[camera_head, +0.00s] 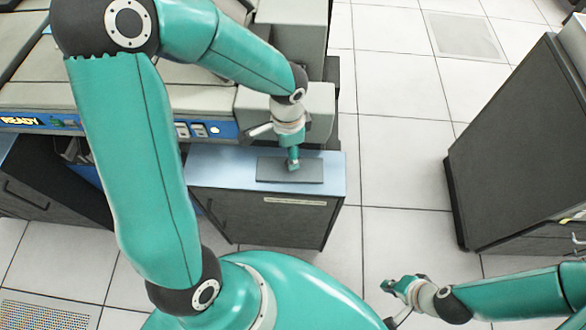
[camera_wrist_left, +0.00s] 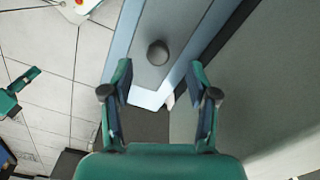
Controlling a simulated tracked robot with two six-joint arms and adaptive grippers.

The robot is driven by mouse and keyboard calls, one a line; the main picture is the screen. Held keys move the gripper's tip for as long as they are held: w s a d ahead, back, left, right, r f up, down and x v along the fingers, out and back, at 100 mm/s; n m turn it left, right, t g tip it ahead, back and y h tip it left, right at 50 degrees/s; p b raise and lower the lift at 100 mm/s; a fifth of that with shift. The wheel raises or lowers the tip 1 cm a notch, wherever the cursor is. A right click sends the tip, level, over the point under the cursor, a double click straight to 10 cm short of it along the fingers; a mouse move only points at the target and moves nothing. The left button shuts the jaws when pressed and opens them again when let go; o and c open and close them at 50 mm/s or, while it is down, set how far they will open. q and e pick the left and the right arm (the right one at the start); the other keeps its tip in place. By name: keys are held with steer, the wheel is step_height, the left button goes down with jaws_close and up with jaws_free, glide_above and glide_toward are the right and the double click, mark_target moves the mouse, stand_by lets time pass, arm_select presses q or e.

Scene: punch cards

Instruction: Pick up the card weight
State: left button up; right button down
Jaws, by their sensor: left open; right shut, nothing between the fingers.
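The card weight looks like a dark grey flat plate (camera_head: 310,168) on the blue top of a low cabinet in the head view. In the left wrist view the grey plate (camera_wrist_left: 178,22) carries a dark round knob (camera_wrist_left: 158,52). My left gripper (camera_head: 293,163) is above the plate in the head view and hides part of it. In the left wrist view its open fingers (camera_wrist_left: 160,70) stand to either side, with the knob between and slightly beyond their tips. No contact shows. My right gripper (camera_head: 396,287) is shut and empty over the floor, away from the plate.
The blue cabinet top (camera_head: 215,165) is clear left of the plate. A dark grey cabinet (camera_head: 510,150) stands at right. Tiled floor (camera_head: 395,150) lies open between.

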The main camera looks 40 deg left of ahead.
mark_target(269, 168)
arm_select(q)
step_height(269, 168, down, 6)
steer(key=shift+w+d+r, duration=0.1)
steer(key=shift+d+r, duration=0.05)
steer(key=shift+r, duration=0.05)
steer(key=shift+r, duration=0.1)
jaws_close()
stand_by(0.3)
